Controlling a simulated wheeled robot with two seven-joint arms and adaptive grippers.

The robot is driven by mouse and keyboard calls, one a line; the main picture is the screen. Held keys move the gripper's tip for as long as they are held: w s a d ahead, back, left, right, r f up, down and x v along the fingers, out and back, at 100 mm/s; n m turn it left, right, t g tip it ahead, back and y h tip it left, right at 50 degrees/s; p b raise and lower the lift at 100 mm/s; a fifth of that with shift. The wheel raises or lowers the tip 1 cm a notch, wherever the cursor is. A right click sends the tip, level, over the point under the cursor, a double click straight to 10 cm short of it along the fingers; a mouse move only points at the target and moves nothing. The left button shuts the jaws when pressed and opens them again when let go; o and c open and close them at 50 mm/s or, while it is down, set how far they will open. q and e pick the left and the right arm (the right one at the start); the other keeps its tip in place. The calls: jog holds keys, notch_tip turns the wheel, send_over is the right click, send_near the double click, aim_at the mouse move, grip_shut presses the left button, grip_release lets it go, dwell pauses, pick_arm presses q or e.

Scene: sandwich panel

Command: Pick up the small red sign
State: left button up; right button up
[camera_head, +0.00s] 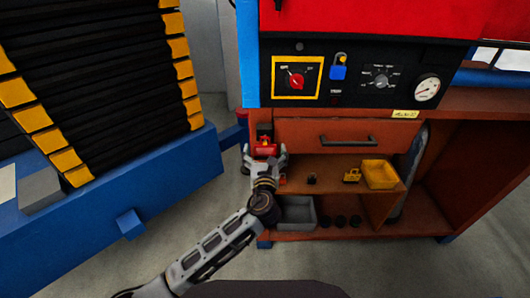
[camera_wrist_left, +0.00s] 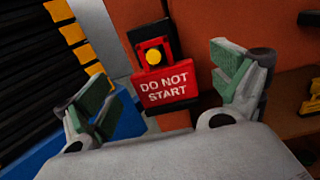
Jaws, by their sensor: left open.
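The small red sign (camera_head: 265,150) hangs at the left edge of the orange-brown workbench, just below the control panel. In the left wrist view the red sign (camera_wrist_left: 166,88) reads "DO NOT START" and has a yellow round spot above the lettering. It hangs in front of a dark backing plate (camera_wrist_left: 140,42). My left gripper (camera_head: 265,158) is open right in front of the sign. In the left wrist view its green-padded fingers (camera_wrist_left: 168,95) stand apart on either side of the sign, and neither visibly touches it. My right gripper is not in view.
A drawer with a dark handle (camera_head: 347,141) is right of the sign. Below it, shelves hold a yellow bin (camera_head: 380,174), a grey bin (camera_head: 297,213) and small dark items. A blue frame with black bellows (camera_head: 95,70) stands at the left. The control panel (camera_head: 350,75) is above.

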aim_at(265, 146)
pick_arm(q)
jog(key=w, duration=0.2)
jog(key=shift+w, duration=0.7)
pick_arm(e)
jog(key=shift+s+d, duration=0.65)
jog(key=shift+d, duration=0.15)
